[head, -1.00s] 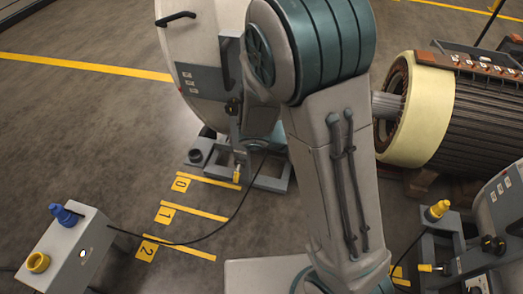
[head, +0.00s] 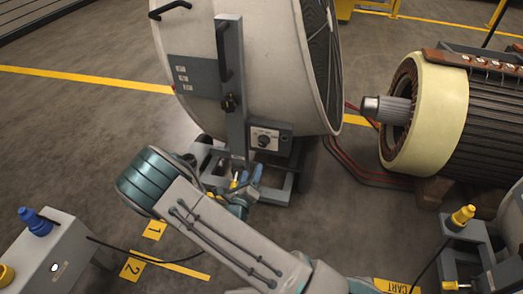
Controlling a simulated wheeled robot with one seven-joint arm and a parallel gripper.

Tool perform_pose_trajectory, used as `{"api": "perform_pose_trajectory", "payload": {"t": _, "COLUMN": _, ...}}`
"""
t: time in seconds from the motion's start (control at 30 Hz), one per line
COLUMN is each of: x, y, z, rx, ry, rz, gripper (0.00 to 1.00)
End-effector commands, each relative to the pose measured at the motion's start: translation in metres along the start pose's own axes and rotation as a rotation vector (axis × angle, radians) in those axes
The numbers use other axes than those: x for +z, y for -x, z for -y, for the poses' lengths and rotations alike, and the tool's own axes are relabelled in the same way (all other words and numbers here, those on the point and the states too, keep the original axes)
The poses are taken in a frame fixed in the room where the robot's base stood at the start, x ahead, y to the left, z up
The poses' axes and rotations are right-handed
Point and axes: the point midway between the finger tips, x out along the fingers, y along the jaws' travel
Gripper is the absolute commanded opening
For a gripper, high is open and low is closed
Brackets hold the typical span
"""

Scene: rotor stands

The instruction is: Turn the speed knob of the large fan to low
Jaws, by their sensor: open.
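The large fan (head: 268,62) is a pale grey drum with a dark grille on its right side, standing on a grey frame. Its speed knob (head: 264,141) is a small round dial on a light plate of a dark control box (head: 283,146) low on the drum. The dial's setting and lettering are too small to read. My gripper (head: 251,175) is open, with bluish fingers, just below and left of the control box. It appears apart from the knob and empty. My arm reaches in from the lower right and partly covers the fan's base.
A separate black knob (head: 230,103) sits on the fan's upright bracket. A ribbed motor (head: 430,110) with a bare shaft stands at the right. A grey box (head: 58,262) with blue and yellow plugs is at lower left, its cable crossing the floor. A stand with a yellow plug (head: 463,216) is at lower right.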

Motion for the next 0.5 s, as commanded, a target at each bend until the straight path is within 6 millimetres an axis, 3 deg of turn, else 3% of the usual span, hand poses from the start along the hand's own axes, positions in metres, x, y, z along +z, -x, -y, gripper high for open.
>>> {"api": "perform_pose_trajectory", "payload": {"t": 0.17, "x": -0.002, "y": -0.026, "z": 0.001, "rx": -0.006, "ry": -0.005, "rz": -0.003, "gripper": 0.55}}
{"api": "perform_pose_trajectory", "payload": {"t": 0.5, "x": -0.002, "y": -0.098, "z": 0.000, "rx": -0.006, "ry": -0.006, "rz": -0.002, "gripper": 0.55}}
